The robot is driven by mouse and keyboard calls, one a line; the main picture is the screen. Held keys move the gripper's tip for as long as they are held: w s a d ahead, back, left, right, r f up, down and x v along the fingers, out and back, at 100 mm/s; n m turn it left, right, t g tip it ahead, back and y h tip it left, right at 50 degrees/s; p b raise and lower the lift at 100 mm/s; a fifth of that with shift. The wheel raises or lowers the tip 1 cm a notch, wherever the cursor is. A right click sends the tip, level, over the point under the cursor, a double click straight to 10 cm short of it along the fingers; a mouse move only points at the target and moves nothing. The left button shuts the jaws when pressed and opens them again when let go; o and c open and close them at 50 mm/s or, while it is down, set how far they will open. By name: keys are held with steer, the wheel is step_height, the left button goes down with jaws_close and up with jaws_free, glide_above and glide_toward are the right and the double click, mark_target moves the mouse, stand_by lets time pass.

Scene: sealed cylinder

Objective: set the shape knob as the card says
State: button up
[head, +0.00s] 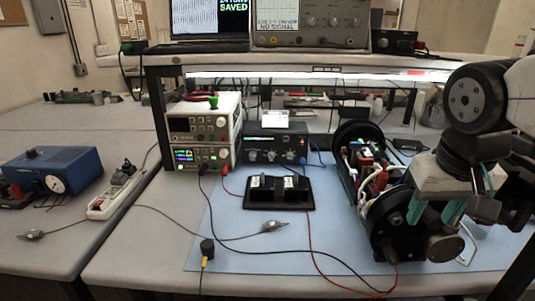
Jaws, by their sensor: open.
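My gripper (436,212), with teal fingers, is open at the right, well away from the box. It appears by the near end of the opened black cylinder (385,215) and hides part of it.
A black tray (279,204) lies in front of the box. Cables (310,225) cross the blue mat. Two stacked instruments (203,130) stand left of the box. A scope (310,22) on the shelf reads "NO SIGNAL". A power strip (116,194) lies left.

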steer(key=w+a+r+m+t, duration=0.1)
steer(key=w+a, duration=0.1)
steer(key=w, duration=0.6)
steer(key=w+a+t, duration=0.1)
steer(key=w+a, duration=0.1)
steer(key=w, duration=0.7)
steer(key=t+y, duration=0.3)
steer(key=t, duration=0.2)
glide_toward(253, 156)
steer(key=x, duration=0.7)
steer(key=shift+w+a, duration=0.1)
steer(key=shift+w, duration=0.05)
steer(key=shift+w+a+f, duration=0.1)
steer(key=shift+w+f, duration=0.3)
jaws_close()
